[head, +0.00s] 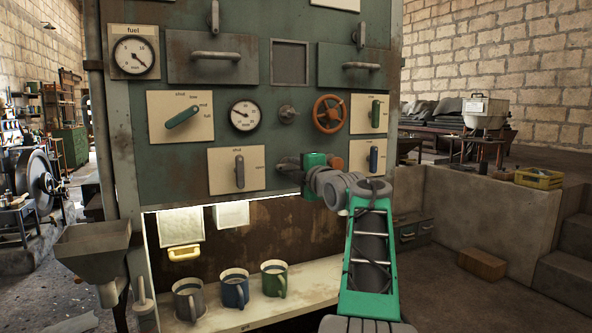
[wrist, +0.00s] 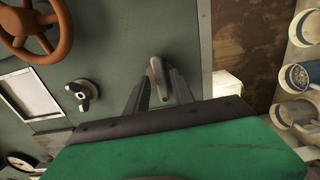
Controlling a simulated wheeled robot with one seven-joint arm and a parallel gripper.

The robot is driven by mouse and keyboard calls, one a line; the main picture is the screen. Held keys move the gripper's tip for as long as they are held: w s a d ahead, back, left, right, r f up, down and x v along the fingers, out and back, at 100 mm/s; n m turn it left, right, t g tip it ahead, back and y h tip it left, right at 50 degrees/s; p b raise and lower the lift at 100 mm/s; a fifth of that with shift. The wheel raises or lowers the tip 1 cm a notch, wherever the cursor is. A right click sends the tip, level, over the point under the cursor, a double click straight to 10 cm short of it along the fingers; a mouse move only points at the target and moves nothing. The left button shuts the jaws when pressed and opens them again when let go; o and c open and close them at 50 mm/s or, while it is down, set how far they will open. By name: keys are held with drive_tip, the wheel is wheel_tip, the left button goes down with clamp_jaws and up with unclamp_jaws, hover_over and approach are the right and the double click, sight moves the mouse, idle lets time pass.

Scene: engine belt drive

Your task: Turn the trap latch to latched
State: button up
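The trap latch appears to be the small grey lever (wrist: 156,76) low on the green panel in the wrist view. It lies roughly lengthwise between my fingers, its near end partly low between them. My gripper (wrist: 160,84) is open, with one dark finger on each side of the lever. I see gaps beside the lever and cannot tell whether either finger touches it. In the head view my gripper (head: 286,164) is at the panel's lower part, right of the lever plate, and it hides the latch there.
Nearby on the panel are a small winged knob (head: 287,112), an orange handwheel (head: 330,113), a grey lever plate (head: 222,183) and a blue-handled switch (head: 373,158). Below, several mugs, including a blue one (head: 234,287), stand on a shelf (head: 318,285).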

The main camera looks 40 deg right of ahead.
drive_tip(key=shift+o, duration=0.6)
drive_tip(key=v, duration=0.7)
drive_tip(key=shift+s, duration=0.4)
drive_tip(key=shift+a, duration=0.15)
